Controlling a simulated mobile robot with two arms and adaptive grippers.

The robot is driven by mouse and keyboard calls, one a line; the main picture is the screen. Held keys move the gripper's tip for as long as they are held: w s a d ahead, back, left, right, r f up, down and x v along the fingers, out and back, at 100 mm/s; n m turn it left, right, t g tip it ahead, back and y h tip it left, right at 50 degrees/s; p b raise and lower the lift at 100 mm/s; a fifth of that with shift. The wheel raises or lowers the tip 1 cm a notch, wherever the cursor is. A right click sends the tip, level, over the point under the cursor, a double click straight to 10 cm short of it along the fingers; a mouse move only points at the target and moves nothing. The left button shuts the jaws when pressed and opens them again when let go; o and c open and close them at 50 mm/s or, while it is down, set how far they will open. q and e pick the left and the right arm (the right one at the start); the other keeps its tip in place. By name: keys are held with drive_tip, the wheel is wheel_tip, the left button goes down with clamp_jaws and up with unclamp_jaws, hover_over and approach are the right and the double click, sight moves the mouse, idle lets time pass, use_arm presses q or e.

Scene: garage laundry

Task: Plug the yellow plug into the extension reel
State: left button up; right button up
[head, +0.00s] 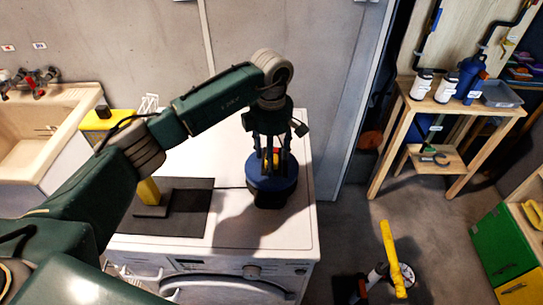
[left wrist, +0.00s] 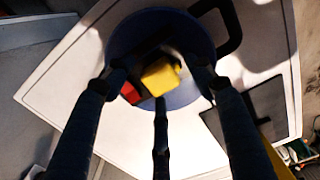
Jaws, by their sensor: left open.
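The extension reel (head: 270,188) is a round blue drum with a dark handle, standing on the white machine top. It also shows in the left wrist view (left wrist: 183,20). The yellow plug (head: 276,159) is at the reel's top face; in the left wrist view the plug (left wrist: 160,77) appears as a yellow block over the drum. I cannot tell whether it is seated in a socket. A red part (left wrist: 130,93) is beside it. My left gripper (head: 270,152) points down over the reel, fingers open and spread around the plug (left wrist: 160,90). My right gripper is out of view.
A dark mat (head: 185,212) with a yellow upright piece (head: 149,190) lies left of the reel. A sink (head: 50,125) is at far left. A wooden shelf (head: 440,115) with bottles and a yellow-handled tool (head: 390,250) are right of the machine.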

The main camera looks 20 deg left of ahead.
use_arm(q)
wheel_tip(320, 180, up, 12)
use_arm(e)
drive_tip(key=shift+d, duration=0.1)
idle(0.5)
